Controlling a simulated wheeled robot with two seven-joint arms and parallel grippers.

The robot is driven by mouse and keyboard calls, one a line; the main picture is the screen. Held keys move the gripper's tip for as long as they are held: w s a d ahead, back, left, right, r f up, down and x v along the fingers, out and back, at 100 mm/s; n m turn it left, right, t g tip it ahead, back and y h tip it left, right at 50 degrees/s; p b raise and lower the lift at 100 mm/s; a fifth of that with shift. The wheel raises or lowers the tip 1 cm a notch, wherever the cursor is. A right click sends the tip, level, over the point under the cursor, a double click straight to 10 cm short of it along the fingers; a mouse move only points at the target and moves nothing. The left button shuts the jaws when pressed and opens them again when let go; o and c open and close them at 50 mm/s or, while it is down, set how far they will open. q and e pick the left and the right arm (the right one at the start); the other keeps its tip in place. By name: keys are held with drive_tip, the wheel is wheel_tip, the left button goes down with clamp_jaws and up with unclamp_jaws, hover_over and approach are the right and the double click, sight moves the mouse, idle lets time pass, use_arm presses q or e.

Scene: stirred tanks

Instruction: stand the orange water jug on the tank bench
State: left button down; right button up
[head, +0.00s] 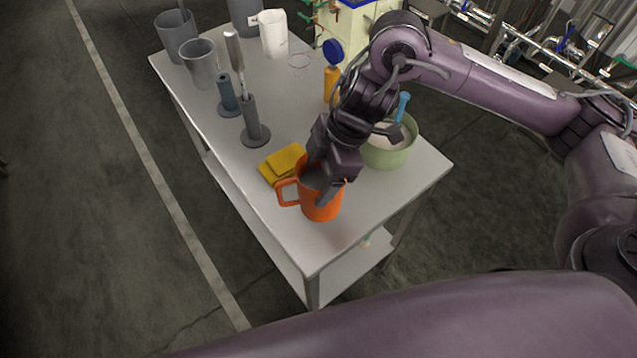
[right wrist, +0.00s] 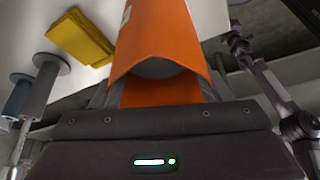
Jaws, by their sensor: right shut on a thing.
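The orange water jug (head: 321,205) is upright at the near end of the grey bench (head: 270,221), its handle to the left. My right gripper (head: 325,186) comes down from above and is shut on the jug's wall near the rim. In the right wrist view the orange jug (right wrist: 158,50) fills the middle, between the fingers. I cannot tell whether the jug's base touches the bench top or hangs just above it. My left gripper does not show.
A folded yellow cloth (head: 283,165) lies just behind the jug. A green bowl (head: 390,150) with pale contents stands to its right. Grey stands (head: 253,120), an orange bottle (head: 331,84) and several containers, one a white jug (head: 273,34), are farther back. The near corner of the bench is clear.

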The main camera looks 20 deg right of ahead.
sight(318, 185)
drive_tip(key=shift+f, duration=1.5)
drive_tip(key=shift+f, duration=0.1)
drive_tip(key=o, duration=2)
drive_tip(key=p+v, duration=0.1)
drive_tip(key=v, duration=1.1)
drive_tip(key=shift+s, duration=0.1)
